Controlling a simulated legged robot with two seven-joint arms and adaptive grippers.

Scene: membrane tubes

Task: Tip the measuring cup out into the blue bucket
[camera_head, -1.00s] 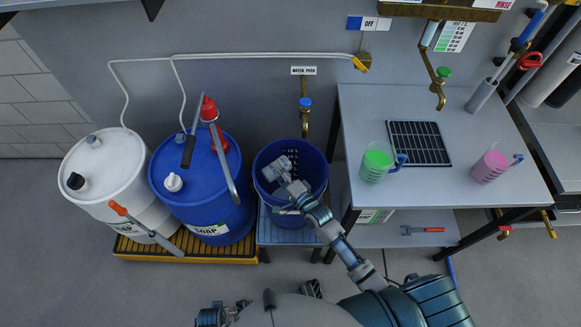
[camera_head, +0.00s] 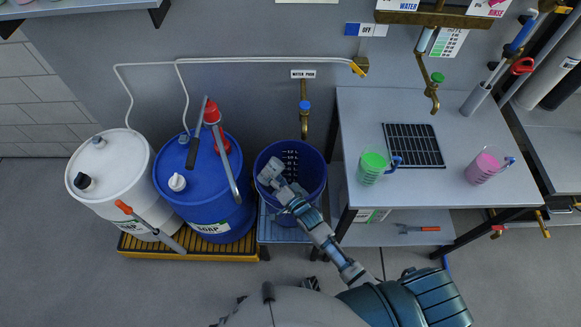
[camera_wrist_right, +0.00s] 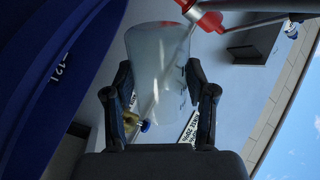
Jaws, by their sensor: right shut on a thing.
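The blue bucket (camera_head: 312,176) stands on a low stand in the middle of the head view, with scale marks on its inner back wall. Its dark blue wall also fills the left of the right wrist view (camera_wrist_right: 40,80). My right gripper (camera_head: 283,189) is over the bucket's mouth, shut on the translucent measuring cup (camera_head: 268,172). The cup leans over towards the bucket's left side. In the right wrist view the cup (camera_wrist_right: 158,55) sits between both fingers and looks clear; I cannot tell whether liquid is in it. My left gripper is not visible.
A blue soap drum (camera_head: 207,185) with a red pump stands close left of the bucket, beside a white drum (camera_head: 100,182). A brass tap (camera_head: 305,118) is behind it. At right, a table (camera_head: 440,115) holds a green-filled cup (camera_head: 371,167) and a pink-filled cup (camera_head: 485,166).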

